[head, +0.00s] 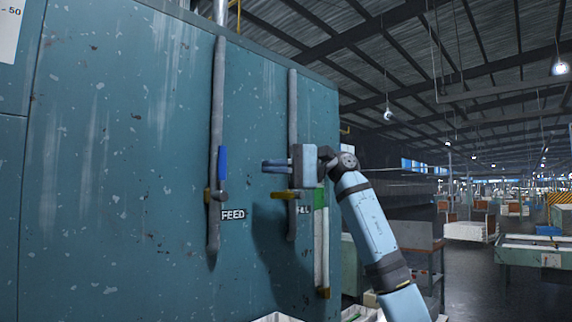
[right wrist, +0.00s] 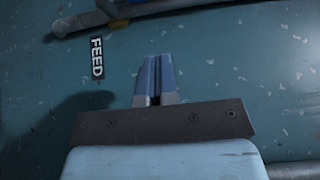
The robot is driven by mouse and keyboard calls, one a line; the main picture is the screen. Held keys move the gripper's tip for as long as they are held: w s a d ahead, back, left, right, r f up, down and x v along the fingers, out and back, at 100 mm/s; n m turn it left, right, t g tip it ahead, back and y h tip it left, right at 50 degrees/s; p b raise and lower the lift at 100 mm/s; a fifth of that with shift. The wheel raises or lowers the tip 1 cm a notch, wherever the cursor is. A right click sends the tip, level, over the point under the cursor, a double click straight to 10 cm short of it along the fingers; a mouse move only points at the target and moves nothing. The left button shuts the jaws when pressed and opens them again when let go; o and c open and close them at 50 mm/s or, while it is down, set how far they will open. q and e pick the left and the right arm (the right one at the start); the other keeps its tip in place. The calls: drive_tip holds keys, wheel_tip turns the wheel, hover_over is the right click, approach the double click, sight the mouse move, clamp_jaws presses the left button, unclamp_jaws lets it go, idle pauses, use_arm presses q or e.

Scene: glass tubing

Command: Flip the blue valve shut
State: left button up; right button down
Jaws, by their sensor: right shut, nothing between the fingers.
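The blue valve handle (head: 222,162) stands upright along the left grey pipe (head: 215,120), above a brass valve body (head: 216,195), with the FEED label (head: 233,214) to the lower right. In the right wrist view the FEED label (right wrist: 96,58) and the brass valve body (right wrist: 75,22) lie near the top left. My right gripper (head: 265,165) is shut and empty, pointing left towards the blue handle, apart from it on its right side. Its closed fingers (right wrist: 155,62) show in the right wrist view. My left gripper is not in view.
A green handle (head: 320,198) stands farther right. The teal panel (head: 110,170) is clear to the left.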

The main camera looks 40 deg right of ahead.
sight(220, 172)
drive_tip(key=x, duration=0.4)
drive_tip(key=shift+r+p, duration=0.1)
drive_tip(key=shift+p, duration=0.25)
drive_tip(key=a, duration=0.3)
drive_tip(key=shift+s+a, duration=0.2)
drive_tip(key=shift+s, duration=0.1)
drive_tip(key=shift+s+a+p, duration=0.15)
drive_tip(key=shift+a+p, duration=0.15)
drive_tip(key=shift+a, duration=0.1)
